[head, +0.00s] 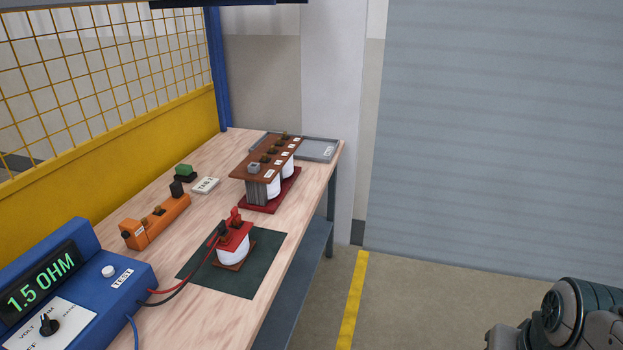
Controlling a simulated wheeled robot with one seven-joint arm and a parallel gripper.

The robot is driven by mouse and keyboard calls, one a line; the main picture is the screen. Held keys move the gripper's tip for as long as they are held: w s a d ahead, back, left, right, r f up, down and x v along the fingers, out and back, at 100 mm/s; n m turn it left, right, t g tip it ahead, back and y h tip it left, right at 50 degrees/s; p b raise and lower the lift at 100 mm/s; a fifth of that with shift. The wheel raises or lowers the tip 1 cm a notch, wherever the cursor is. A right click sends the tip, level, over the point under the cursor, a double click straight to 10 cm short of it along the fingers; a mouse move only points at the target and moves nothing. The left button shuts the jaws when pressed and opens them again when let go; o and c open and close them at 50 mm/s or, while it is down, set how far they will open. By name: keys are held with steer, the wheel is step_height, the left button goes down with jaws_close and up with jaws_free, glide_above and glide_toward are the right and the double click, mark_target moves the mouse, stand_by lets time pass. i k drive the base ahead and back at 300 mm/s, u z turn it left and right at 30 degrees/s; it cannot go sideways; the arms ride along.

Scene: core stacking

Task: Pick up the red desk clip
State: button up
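A small red upright piece (235,215), which looks like the red clip, stands on top of a small coil unit (233,247) with a red top and white body. The unit sits on a dark green mat (198,263) near the table's right edge. A dark clip-like end shows beside the red piece; the exact contact is too small to tell. Part of my arm shows at the lower right, well apart from the table. My gripper's fingers are not in view.
The wooden table (150,205) also bears an orange block (155,222), a green-and-black block (185,172), a white label (205,186), a larger coil assembly (262,185) on a red base, and a grey tray (318,150). A yellow mesh panel (110,135) borders the left. Floor at right is clear.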

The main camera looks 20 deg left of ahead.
mark_target(235, 212)
steer(key=u, duration=0.2)
steer(key=i, duration=1.5)
steer(key=u, duration=1.4)
steer(key=i, duration=0.8)
steer(key=u, duration=0.6)
